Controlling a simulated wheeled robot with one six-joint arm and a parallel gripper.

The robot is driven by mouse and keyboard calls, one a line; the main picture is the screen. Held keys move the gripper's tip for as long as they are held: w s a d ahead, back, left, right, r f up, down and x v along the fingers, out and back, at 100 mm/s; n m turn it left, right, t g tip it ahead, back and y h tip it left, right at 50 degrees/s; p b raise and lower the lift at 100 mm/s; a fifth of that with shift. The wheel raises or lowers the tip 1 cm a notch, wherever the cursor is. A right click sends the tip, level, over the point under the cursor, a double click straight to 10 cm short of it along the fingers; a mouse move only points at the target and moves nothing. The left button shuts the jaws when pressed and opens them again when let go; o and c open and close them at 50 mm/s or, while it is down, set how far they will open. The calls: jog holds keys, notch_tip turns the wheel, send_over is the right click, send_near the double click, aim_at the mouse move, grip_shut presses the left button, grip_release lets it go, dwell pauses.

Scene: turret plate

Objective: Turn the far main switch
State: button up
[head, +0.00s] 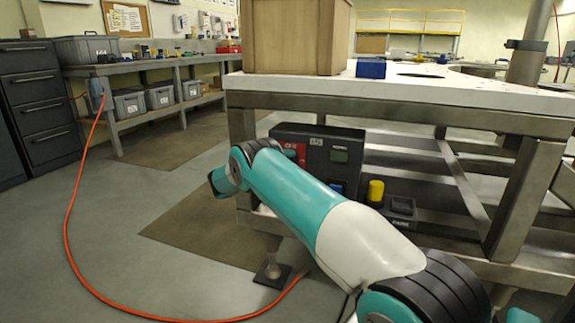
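A dark control box (339,150) stands on the lower shelf of the steel-framed table. A red panel (301,154) shows on its left part and a small greenish display on its right; my arm covers some of its front. A grey box (97,92) is fixed at the end of the left workbench, with an orange cable at it. I cannot tell which of these carries the far main switch, and no switch handle is clear. My teal and white arm reaches from the lower right to the table's left leg. My gripper is not visible beyond the wrist.
A yellow cylinder (376,190) and dark trays stand on the lower shelf. A large brown box (296,35) and blue block (371,68) rest on the tabletop. The left floor is mostly open.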

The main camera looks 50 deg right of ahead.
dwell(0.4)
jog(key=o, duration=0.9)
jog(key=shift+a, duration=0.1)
